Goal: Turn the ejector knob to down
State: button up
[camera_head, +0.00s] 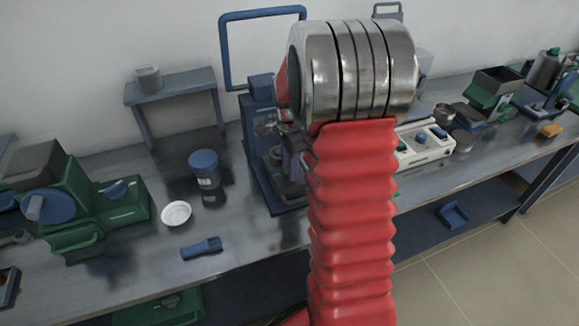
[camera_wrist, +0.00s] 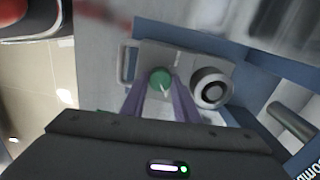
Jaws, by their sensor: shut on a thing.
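A small round green knob (camera_wrist: 160,77) with a pale pointer mark sits on the grey face of a device (camera_wrist: 150,55) in the wrist view. My gripper (camera_wrist: 159,92) has its two purple fingers on either side of this knob and is shut on it. In the head view, my red-sleeved arm covers much of the blue-framed machine (camera_head: 250,125).
A larger grey and black round part (camera_wrist: 212,88) is close to the right finger. A blue-lidded jar (camera_head: 204,168), a white dish (camera_head: 176,214) and a blue tool (camera_head: 201,248) lie on the bench left of the machine. A white control box (camera_head: 425,146) stands to the right.

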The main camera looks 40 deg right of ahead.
jog(key=shift+n, duration=0.4)
jog(key=shift+c, duration=0.6)
jog(key=n, duration=1.6)
jog(key=shift+w+n, duration=0.1)
jog(key=shift+n, duration=0.3)
jog(key=n, duration=0.6)
jog(key=o, duration=1.1)
jog(key=shift+c, duration=0.2)
jog(key=shift+r, duration=0.1)
